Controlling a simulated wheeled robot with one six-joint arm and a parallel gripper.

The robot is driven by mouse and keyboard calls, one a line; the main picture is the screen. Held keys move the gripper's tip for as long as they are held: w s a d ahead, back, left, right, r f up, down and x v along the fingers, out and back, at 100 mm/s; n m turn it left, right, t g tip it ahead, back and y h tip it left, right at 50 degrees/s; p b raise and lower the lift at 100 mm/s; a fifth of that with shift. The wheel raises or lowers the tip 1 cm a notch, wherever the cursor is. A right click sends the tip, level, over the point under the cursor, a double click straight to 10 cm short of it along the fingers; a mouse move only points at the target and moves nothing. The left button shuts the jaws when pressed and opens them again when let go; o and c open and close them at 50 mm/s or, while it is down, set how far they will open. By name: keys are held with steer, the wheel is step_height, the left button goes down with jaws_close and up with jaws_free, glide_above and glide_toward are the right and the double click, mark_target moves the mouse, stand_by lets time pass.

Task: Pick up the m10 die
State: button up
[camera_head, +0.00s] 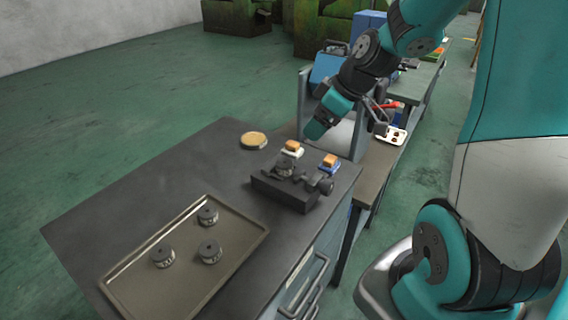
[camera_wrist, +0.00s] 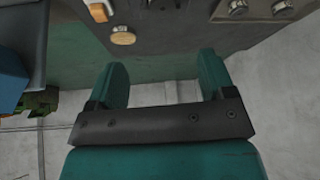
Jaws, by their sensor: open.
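Three dark round dies stand on a shallow tray (camera_head: 128,268) on the dark tabletop: a far die (camera_head: 207,215), a left die (camera_head: 163,257) and a right die (camera_head: 209,251). Light markings on their sides are too small to read, so I cannot tell which is the m10 die. My gripper (camera_head: 316,130) is above the far end of the table, well away from the tray. In the wrist view my gripper (camera_wrist: 163,82) is open, with nothing between its two teal fingers. Two of the dies show at the top right there.
A black fixture (camera_head: 285,194) stands near the table's right edge, beside orange-topped blocks (camera_head: 293,147) (camera_head: 329,162). A round yellowish disc (camera_head: 253,140) lies at the back. A second bench (camera_head: 423,80) with tools stands behind. The tabletop between tray and disc is clear.

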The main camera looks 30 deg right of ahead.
steer(key=p, duration=0.1)
glide_above(285, 162)
steer(key=s+d, duration=0.2)
steer(key=s, duration=0.1)
steer(key=f, duration=0.8)
steer(key=shift+w+f, duration=0.1)
steer(key=shift+w, duration=0.1)
steer(key=shift+p+x, duration=1.2)
steer(key=shift+x, duration=1.6)
steer(key=shift+s+a, duration=0.1)
steer(key=shift+s, duration=0.05)
steer(key=shift+c, duration=0.2)
steer(key=c, duration=1.1)
steer(key=shift+c, duration=0.5)
